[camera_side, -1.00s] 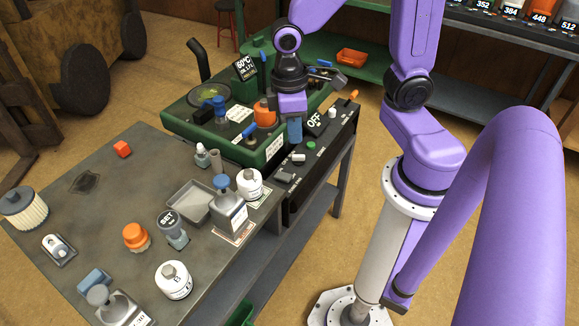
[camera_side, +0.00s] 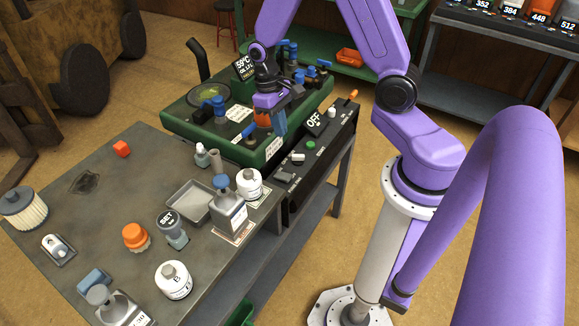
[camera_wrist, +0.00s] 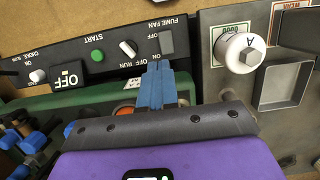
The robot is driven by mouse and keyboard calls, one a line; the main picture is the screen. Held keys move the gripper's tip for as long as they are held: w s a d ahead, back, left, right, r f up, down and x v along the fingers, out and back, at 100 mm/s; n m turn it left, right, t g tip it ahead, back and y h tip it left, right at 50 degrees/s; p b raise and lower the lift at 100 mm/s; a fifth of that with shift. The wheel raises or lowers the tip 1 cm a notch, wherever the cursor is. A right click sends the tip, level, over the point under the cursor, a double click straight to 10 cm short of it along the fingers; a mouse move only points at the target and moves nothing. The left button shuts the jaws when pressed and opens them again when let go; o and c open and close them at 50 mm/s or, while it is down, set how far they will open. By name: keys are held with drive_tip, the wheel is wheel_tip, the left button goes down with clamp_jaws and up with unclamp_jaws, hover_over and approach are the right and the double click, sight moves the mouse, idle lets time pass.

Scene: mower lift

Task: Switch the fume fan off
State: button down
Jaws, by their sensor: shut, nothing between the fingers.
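The fume fan switch is a grey rocker (camera_wrist: 167,43) at the right end of the black control panel in the wrist view, with FUME FAN and OFF lettering beside it. In the side view the rocker (camera_side: 285,177) sits at the panel's near end. I cannot tell which way it is tilted. My gripper (camera_side: 280,122) is shut and empty, above the green bench's edge beside the panel. In the wrist view its blue fingertips (camera_wrist: 157,66) appear just below the rocker in the picture, with no clear contact.
A white capped bottle (camera_side: 249,184) and a grey tray (camera_side: 190,201) stand on the adjoining table.

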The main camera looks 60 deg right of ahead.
sight(291, 175)
drive_tip(key=x, duration=1.4)
idle(0.4)
drive_tip(key=shift+s+f, duration=0.25)
drive_tip(key=shift+f, duration=0.1)
drive_tip(key=shift+w+r, duration=0.1)
drive_tip(key=shift+w, duration=0.15)
drive_tip(key=shift+w+r, duration=0.2)
drive_tip(key=shift+w, duration=0.4)
